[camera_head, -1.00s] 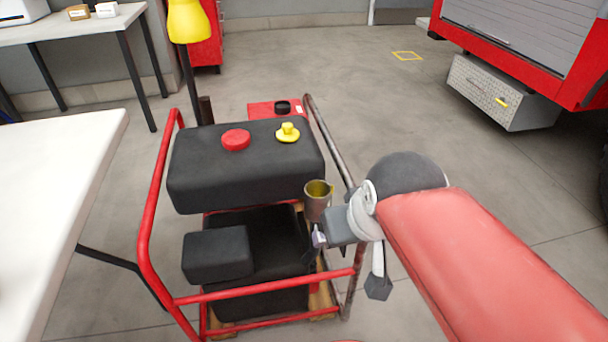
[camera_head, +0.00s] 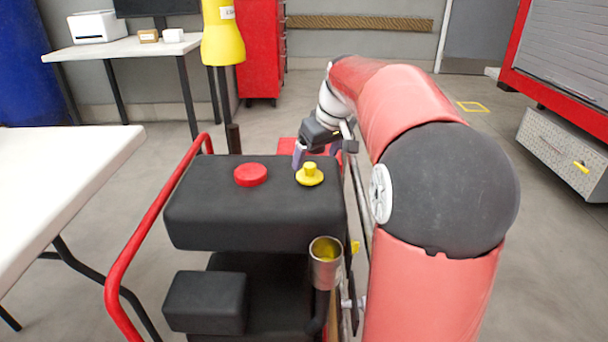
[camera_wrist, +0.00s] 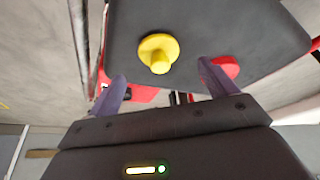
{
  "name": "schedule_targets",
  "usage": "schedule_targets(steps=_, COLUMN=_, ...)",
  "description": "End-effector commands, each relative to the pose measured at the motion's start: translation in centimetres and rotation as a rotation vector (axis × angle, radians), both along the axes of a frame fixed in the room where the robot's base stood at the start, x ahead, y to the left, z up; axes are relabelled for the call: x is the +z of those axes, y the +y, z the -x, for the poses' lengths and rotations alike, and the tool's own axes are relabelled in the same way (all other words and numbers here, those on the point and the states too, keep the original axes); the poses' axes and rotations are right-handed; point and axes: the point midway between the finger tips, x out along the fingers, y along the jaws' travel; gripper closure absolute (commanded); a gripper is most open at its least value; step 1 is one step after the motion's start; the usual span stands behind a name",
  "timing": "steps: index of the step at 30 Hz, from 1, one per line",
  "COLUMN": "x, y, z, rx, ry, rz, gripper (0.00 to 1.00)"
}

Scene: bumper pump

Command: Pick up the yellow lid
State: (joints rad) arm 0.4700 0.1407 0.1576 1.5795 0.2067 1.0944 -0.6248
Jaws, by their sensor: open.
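The yellow lid (camera_head: 310,175) is a round disc with a raised knob. It sits on the black top of the pump (camera_head: 250,220), near its far right corner. In the wrist view the yellow lid (camera_wrist: 158,52) is ahead of the fingers, roughly between their lines. My gripper (camera_head: 315,157) is just behind the lid at the far edge of the pump top. Its two purple fingers (camera_wrist: 162,85) are spread and hold nothing. The lid appears apart from both fingers.
A red cap (camera_head: 250,175) lies left of the lid on the same top; it also shows by the right finger (camera_wrist: 226,67). A metal cup (camera_head: 325,262) stands at the front right. The red frame rail (camera_head: 150,235) runs along the left. A white table (camera_head: 60,180) stands further left.

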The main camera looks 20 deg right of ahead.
Motion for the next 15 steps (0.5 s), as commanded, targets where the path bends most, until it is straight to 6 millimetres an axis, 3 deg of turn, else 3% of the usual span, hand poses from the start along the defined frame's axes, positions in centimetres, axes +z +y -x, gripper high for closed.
schedule_targets(steps=9, x=-4.0, y=0.5, z=-2.2, rx=0.002, ry=0.004, rz=0.000, gripper=0.16)
schedule_targets(steps=15, x=-5.1, y=0.6, z=-2.7, rx=-0.001, ry=0.002, rz=0.000, gripper=0.16)
